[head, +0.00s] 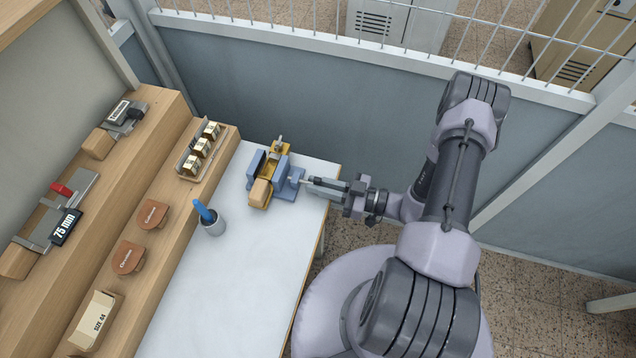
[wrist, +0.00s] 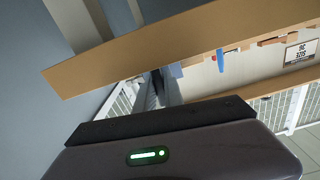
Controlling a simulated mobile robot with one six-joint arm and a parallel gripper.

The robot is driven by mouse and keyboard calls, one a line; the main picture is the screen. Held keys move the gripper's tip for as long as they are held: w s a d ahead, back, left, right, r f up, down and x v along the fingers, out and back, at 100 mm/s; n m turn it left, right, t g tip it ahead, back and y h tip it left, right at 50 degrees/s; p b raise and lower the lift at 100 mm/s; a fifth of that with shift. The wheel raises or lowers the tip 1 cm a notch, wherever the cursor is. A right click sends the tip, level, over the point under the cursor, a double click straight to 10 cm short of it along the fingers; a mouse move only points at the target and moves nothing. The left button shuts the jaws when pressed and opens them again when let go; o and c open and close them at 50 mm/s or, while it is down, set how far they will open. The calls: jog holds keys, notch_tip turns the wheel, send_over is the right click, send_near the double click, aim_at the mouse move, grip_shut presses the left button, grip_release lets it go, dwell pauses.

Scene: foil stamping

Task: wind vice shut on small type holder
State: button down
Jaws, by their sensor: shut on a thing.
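The blue vice (head: 296,188) stands at the far right of the white worktop. The small type holder, brass-coloured with a wooden handle (head: 260,192), sits between the vice's blue jaws, its handle towards the front. Whether both jaws touch it is too small to tell. My gripper (head: 313,184) reaches in from the right and is shut on the vice handle at the vice's right end. The fingers hide most of that handle.
A grey cup (head: 213,226) with a blue tool stands left of the vice. The worktop's front is clear. A grey partition stands behind.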

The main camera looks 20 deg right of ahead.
jog(key=shift+m, duration=0.6)
jog(key=c, duration=1.7)
grip_release()
jog(key=p+v, duration=0.1)
jog(key=v, duration=1.6)
jog(key=shift+s+d+p, duration=0.15)
jog(key=shift+p, duration=0.15)
